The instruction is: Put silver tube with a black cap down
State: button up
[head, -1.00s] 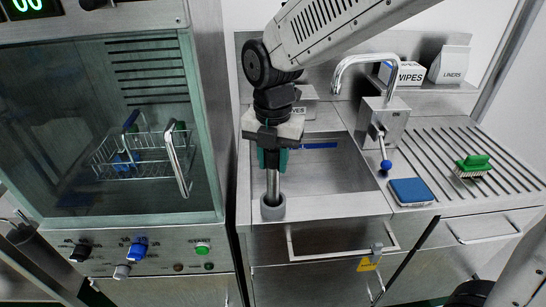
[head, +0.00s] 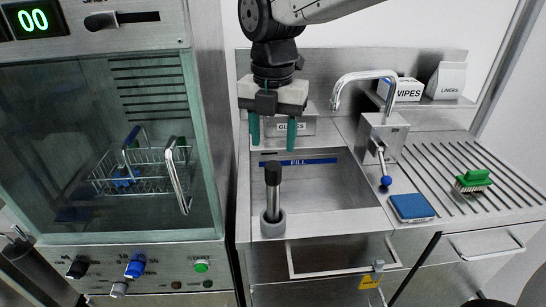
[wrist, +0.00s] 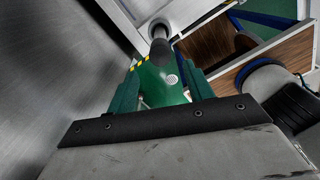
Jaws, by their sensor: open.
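The silver tube (head: 272,204) with its black cap (head: 272,174) stands upright in a grey round holder (head: 272,229) at the front left of the sink. My gripper (head: 274,142) is above the tube, with its two green fingers spread and empty. A gap shows between the fingertips and the cap. In the wrist view the green fingers (wrist: 162,88) are apart, and a dark capped end (wrist: 160,50) shows beyond them. The tube's lower end is hidden inside the holder.
The sink basin (head: 335,188) lies to the right of the tube, with a faucet (head: 362,75) behind. The glass-fronted washer (head: 110,150) stands close on the left.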

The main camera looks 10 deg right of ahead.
jog(key=shift+r, duration=1.15)
jog(key=s+d+f+m, duration=0.2)
jog(key=s+d+m, duration=0.7)
jog(key=m, duration=0.6)
jog(key=s+d+f+m+t, duration=0.1)
jog(key=s+d+f+m, duration=0.2)
jog(key=s+d+m, duration=0.7)
jog(key=d+m, duration=0.1)
jog(key=m, duration=0.5)
jog(key=shift+s+d, duration=0.2)
jog(key=shift+d, duration=0.2)
jog(key=shift+f, duration=0.1)
